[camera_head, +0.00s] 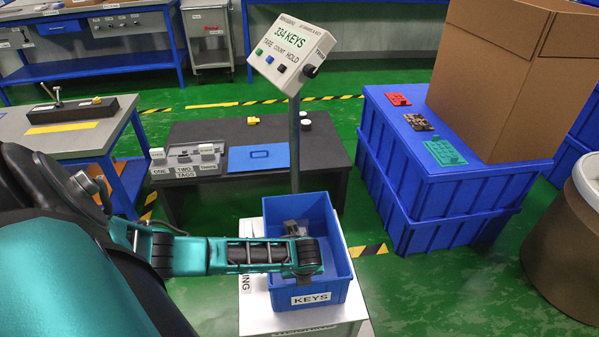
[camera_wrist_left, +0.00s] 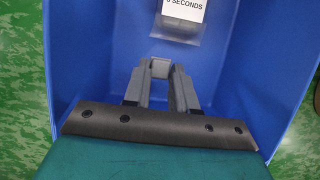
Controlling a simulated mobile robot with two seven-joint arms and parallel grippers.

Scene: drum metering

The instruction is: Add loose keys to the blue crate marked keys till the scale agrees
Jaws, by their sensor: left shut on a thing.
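The blue crate marked KEYS (camera_head: 336,283) stands on the white weighing stand (camera_head: 255,312). The scale display (camera_head: 292,49) on its post reads 334 KEYS. My left arm reaches in from the left over the crate. My left gripper (camera_wrist_left: 160,72) is down between the crate's blue walls (camera_wrist_left: 75,60) in the left wrist view. Its fingers are shut on a small grey piece (camera_wrist_left: 160,68), too plain to identify for certain. No heap of loose keys can be made out in the crate; the arm hides part of its inside. My right gripper is not in view.
Behind the crate a dark table (camera_head: 320,165) holds tags marked ONE, TWO and THREE (camera_head: 186,158) and a flat blue panel (camera_head: 258,157). Blue bins (camera_head: 420,190) carry a large cardboard box (camera_head: 510,80). A label partly reading SECONDS (camera_wrist_left: 183,10) shows beyond the fingers.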

